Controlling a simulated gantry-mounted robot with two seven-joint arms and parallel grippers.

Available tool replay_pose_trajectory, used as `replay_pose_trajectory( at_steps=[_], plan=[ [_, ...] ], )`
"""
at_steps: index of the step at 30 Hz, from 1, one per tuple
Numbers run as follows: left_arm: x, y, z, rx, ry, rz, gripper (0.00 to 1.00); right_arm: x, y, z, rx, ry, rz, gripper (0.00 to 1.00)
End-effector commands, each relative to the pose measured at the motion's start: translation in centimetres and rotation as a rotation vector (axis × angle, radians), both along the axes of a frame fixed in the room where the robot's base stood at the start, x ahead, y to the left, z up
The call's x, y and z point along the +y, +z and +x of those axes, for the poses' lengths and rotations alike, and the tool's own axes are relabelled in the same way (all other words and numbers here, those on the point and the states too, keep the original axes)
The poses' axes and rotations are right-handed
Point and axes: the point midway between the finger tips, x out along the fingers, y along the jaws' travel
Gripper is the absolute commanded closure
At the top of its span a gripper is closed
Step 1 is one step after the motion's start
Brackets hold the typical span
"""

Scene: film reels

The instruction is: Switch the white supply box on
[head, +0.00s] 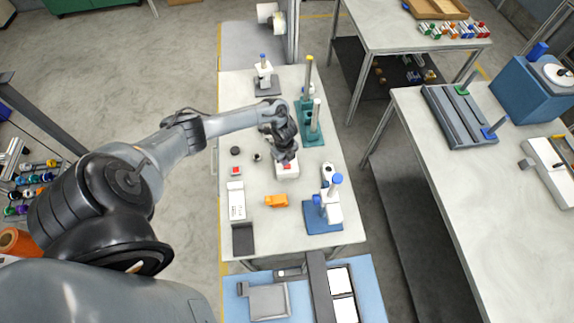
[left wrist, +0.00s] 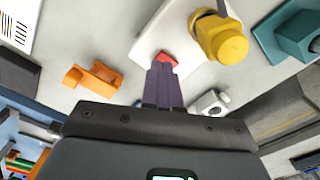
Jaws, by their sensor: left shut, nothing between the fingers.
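The white supply box (head: 286,174) stands near the middle of the table, with a red switch (head: 287,166) on top. In the left wrist view the white box (left wrist: 160,32) lies beyond my fingers, and its red switch (left wrist: 167,57) shows right at the fingertips. My left gripper (head: 286,159) is shut and empty, pointing down at the switch. I cannot tell whether the fingertips touch the switch or which way it is tipped, as the fingers cover part of it. My right gripper is in neither view.
A green stand with posts (head: 310,125) is behind and right of the box. An orange block (head: 276,200) and a blue-based device (head: 324,216) are in front. A printed white box (head: 236,201) lies left. In the left wrist view a yellow-topped part (left wrist: 225,42) stands close by.

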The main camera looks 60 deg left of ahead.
Motion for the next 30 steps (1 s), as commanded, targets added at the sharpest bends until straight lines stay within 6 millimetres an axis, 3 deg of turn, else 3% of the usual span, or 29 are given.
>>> replay_pose_trajectory(
  at_steps=[30],
  plan=[
    [-0.02, -0.97, 0.01, 0.000, 0.000, 0.000, 1.00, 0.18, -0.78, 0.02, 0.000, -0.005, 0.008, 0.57]
  ],
)
